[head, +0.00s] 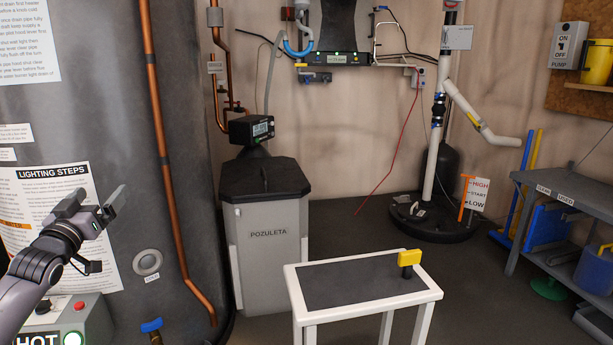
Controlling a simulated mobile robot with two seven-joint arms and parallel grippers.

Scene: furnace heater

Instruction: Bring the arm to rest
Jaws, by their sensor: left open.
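My left arm comes in from the left edge, and its gripper (103,228) is open and raised in front of the grey furnace wall (107,110). The fingers are apart with nothing seen between them. The gripper is beside the "LIGHTING STEPS" sheet (62,188), whose right part it overlaps in the picture. My right gripper is not in view.
A white-framed table (340,283) with a yellow-topped item (409,258) stands at lower middle. Behind it is a grey "POZULETA" bin (268,255). A copper pipe (160,130) runs down right of the gripper. A control box (72,315) sits below it. Shelves (570,200) stand right.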

